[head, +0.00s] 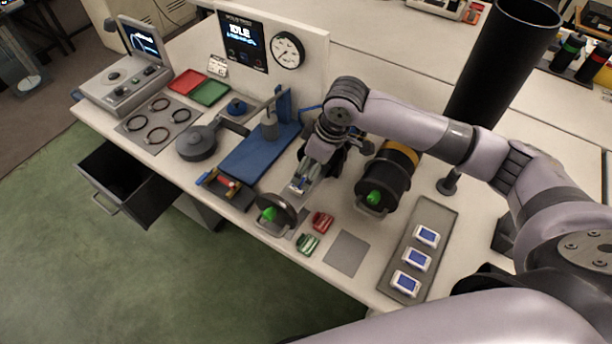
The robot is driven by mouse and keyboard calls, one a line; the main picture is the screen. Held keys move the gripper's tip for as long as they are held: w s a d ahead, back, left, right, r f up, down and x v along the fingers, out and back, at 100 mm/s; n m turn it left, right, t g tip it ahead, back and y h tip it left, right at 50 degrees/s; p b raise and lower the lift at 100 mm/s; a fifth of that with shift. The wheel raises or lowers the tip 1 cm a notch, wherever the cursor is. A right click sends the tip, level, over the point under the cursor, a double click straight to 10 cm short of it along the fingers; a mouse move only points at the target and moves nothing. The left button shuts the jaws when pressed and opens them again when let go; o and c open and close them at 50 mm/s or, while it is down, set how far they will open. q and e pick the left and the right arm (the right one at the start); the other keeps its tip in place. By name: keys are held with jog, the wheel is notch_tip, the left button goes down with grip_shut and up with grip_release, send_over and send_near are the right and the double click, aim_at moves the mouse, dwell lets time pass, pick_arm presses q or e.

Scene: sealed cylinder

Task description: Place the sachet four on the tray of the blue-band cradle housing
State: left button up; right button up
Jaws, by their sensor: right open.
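My right gripper (309,170) is open and points down over the bench, just above a small pale and blue item (301,184) that looks like a sachet on a grey plate or tray. I cannot tell whether the fingers touch it. A dark housing (338,160) behind the gripper is mostly hidden, and no blue band shows on it. Beside it on the right lies a black cylindrical housing (383,182) with an orange band and a green knob. Three white and blue sachets (417,260) lie in a grey tray (388,283) at the right. My left gripper is out of view.
A round dark lid (276,214) with a green knob stands at the front edge, near red (322,222) and green (308,244) pieces. A blue press (258,150) stands to the left. A tall black tube (500,70) rises behind my arm. A grey mat (346,253) is bare.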

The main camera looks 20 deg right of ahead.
jog(key=shift+v, duration=2.4)
